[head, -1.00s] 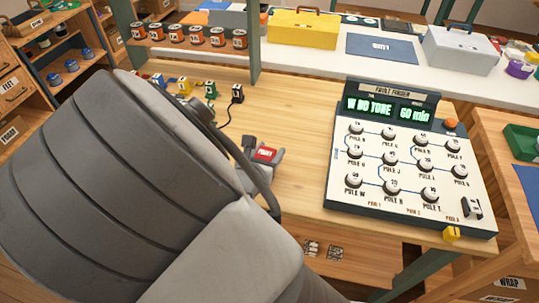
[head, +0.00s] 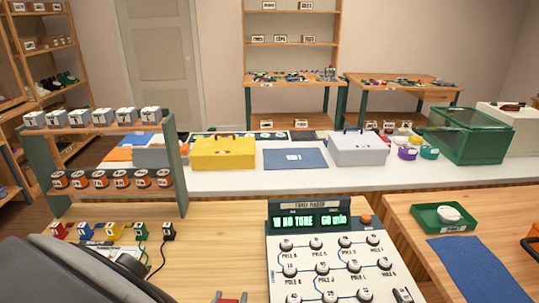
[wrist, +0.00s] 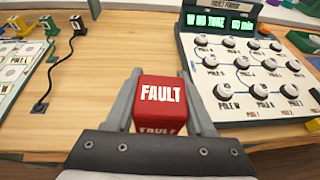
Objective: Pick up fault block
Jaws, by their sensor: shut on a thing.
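The red fault block (wrist: 161,97), with white "FAULT" lettering on its top and front, is between the two grey fingers of my gripper (wrist: 162,110) in the wrist view. My gripper is shut on it, with a finger against each side. The wooden bench top shows around and beyond it; I cannot tell how far the block is above the wood. In the head view, only the tips of my gripper (head: 230,298) and a bit of red show at the bottom edge, and my arm hides the bench at lower left.
The fault finder panel (head: 335,250), with many knobs and a lit display, stands just right of my gripper. Several small coloured blocks with a black-corded one (head: 168,230) sit to the left. A rack of spools (head: 112,180) stands behind them. A green tray (head: 443,217) is on the right bench.

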